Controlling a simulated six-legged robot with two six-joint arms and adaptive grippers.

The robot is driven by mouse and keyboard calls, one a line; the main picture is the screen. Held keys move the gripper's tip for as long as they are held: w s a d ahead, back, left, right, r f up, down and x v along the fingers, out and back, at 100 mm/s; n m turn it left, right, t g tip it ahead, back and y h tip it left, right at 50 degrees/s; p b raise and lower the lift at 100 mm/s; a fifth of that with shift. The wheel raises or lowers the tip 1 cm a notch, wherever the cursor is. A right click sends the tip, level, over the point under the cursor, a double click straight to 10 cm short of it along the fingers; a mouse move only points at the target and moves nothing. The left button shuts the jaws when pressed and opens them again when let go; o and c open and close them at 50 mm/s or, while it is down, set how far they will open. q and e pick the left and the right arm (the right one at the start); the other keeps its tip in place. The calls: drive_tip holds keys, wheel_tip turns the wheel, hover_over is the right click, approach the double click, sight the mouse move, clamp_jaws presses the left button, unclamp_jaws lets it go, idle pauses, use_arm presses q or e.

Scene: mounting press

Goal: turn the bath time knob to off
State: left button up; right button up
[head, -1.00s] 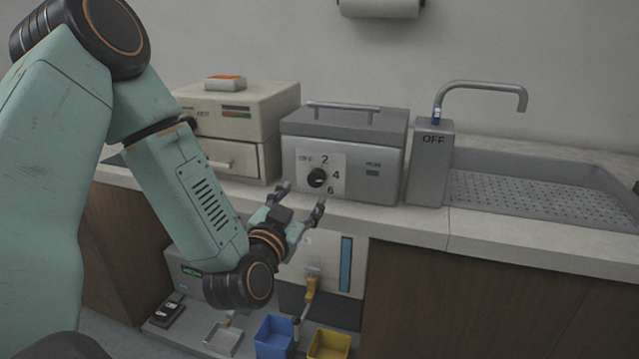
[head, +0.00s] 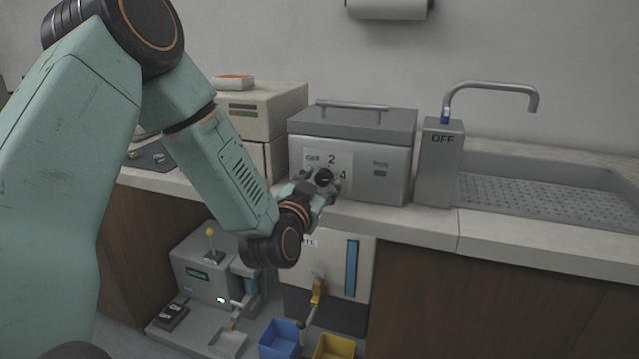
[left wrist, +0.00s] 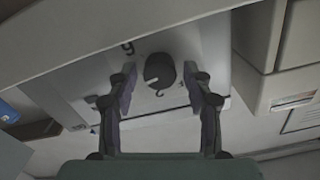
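The bath time knob (head: 323,177) is a round black knob on a pale panel with OFF, 2 and 4 showing around it. The panel is on the front of a grey lidded bath (head: 385,158). My left gripper (head: 321,184) is in front of the knob, its fingers on either side of it. In the left wrist view the knob (left wrist: 158,70) lies between the open fingertips (left wrist: 160,82), with gaps on both sides. A small light mark shows on the knob; I cannot tell exactly which label it points to. My right gripper is not in view.
A grey post marked OFF (head: 437,165) with a tap stands right of the bath, beside a sink tray (head: 550,190). A beige unit (head: 262,110) stands to the left. Below are a blue bin (head: 279,340), a yellow bin (head: 335,347) and a small machine (head: 205,270).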

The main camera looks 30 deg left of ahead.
use_arm(q)
drive_tip(key=c, duration=0.9)
drive_tip(key=shift+c, duration=0.2)
drive_tip(key=n, duration=1)
drive_tip(key=shift+b, duration=0.35)
drive_tip(key=n+b, duration=0.2)
drive_tip(key=n, duration=0.4)
drive_tip(key=shift+f+n, duration=0.1)
drive_tip(key=shift+n, duration=0.3)
drive_tip(key=n+b, duration=0.1)
drive_tip(key=n, duration=0.2)
drive_tip(key=shift+n, duration=0.3)
drive_tip(key=shift+n+b, duration=0.8)
drive_tip(key=shift+n, duration=1)
